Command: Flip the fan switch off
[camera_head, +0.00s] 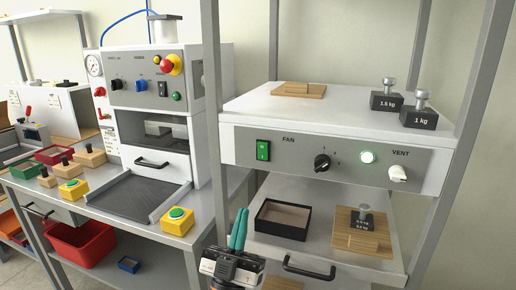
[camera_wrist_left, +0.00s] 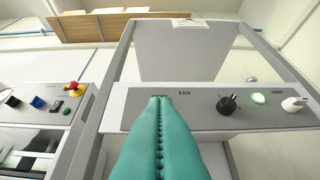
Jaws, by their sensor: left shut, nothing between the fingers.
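The fan switch (camera_head: 263,151) is a green rocker on the grey control panel, just left of the word FAN. My left gripper (camera_head: 239,228) has teal fingers, which are shut with nothing between them. In the head view it is below and slightly left of the switch, pointing up. In the left wrist view, the shut fingertips (camera_wrist_left: 160,99) overlap the switch's place beside the FAN label, so the switch is mostly hidden there. I cannot tell whether they touch it. My right gripper is not in view.
The panel also has a black knob (camera_head: 322,162), a lit green lamp (camera_head: 367,157) and a white VENT switch (camera_head: 397,173). Two weights (camera_head: 387,97) stand on top. Below are a black tray (camera_head: 282,219) and a wooden board (camera_head: 357,240). A grey post (camera_head: 211,110) stands left.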

